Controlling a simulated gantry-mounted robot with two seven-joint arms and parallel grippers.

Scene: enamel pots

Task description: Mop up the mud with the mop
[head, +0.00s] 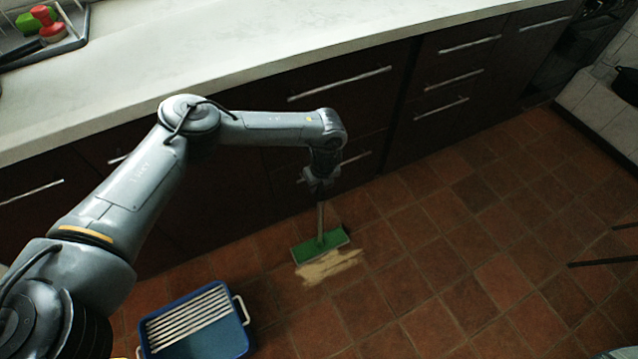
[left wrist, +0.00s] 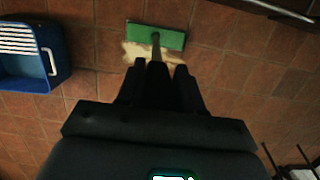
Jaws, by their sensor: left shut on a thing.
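The mop has a flat green head (head: 320,246) and a thin handle that rises into my left gripper (head: 319,183). My left gripper is shut on the handle, above the mop head. In the left wrist view, the mop head (left wrist: 156,36) lies beyond the fingers (left wrist: 155,80). The mud is a pale tan patch (head: 330,266) on the tiled floor, along the front edge of the mop head; the head may cover part of it. In the left wrist view, the mud (left wrist: 135,52) shows around the head's lower edge. My right gripper is not in view.
A blue bucket (head: 243,309) with a ribbed white wringer and pale handles stands on the floor left of the mud. Dark cabinets (head: 225,190) under a pale counter (head: 250,50) run behind the mop. Open tile lies to the right; dark thin legs (head: 600,262) show at the right edge.

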